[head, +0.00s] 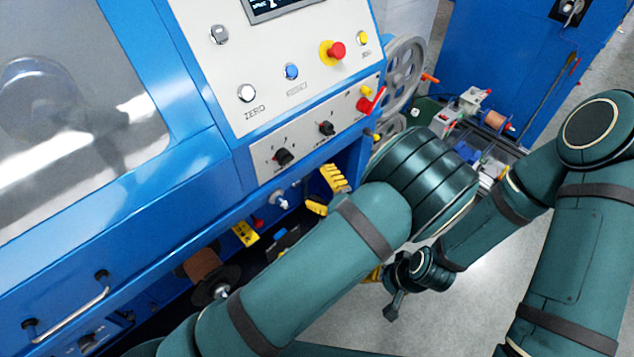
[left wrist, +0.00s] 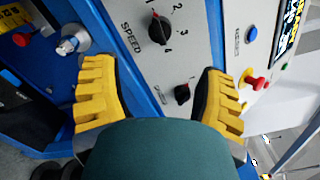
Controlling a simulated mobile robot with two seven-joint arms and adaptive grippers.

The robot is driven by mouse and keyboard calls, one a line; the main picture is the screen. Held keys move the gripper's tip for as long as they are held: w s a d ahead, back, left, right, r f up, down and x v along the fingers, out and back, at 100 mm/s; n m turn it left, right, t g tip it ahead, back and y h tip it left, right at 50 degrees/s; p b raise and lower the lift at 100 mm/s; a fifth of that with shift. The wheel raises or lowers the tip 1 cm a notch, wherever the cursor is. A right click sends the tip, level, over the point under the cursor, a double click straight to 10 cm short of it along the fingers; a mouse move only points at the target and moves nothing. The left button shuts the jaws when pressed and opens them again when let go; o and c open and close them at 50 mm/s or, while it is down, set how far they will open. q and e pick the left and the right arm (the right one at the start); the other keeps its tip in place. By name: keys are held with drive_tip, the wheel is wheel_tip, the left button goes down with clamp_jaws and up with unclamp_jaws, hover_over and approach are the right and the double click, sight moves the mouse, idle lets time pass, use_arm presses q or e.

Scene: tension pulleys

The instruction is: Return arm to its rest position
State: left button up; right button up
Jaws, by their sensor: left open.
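My left arm reaches in from the lower left of the head view and bends back toward the blue machine. My left gripper (head: 325,192) has yellow ribbed fingers, partly hidden by my own arm, just in front of the machine below its knob panel. In the left wrist view its two fingers (left wrist: 158,103) stand wide apart with nothing between them. Behind them is the panel with the black speed knob (left wrist: 160,27). My right arm comes in from the right; its wrist end is low in the middle. Only a small yellow bit shows there, mostly hidden behind my left arm.
The blue machine (head: 205,165) fills the left, with a red emergency button (head: 337,51), a red lever (head: 371,101) and a spool (head: 203,266) below. Grey pulley wheels (head: 403,75) stand behind my wrist. Grey floor (head: 370,330) shows free at the bottom.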

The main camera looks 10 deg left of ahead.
use_arm(q)
drive_tip(key=s+a+f+n+g+h, duration=0.2)
drive_tip(key=s+a+f+g, duration=0.5)
drive_tip(key=f, duration=0.1)
drive_tip(key=s+d+f+n+g+h, duration=0.3)
drive_tip(key=s+f+g+h, duration=0.1)
drive_tip(key=s+h, duration=0.25)
drive_tip(key=s+d+f+n+g+h, duration=0.2)
drive_tip(key=s+f+n+g+h, duration=0.3)
drive_tip(key=s, duration=0.3)
drive_tip(key=w+r+n+t+h, duration=0.3)
drive_tip(key=w+n+t+h, duration=0.1)
drive_tip(key=t, duration=0.3)
drive_tip(key=shift+w+a+n+h, duration=0.4)
drive_tip(key=shift+w+n, duration=0.2)
drive_tip(key=shift+w, duration=0.3)
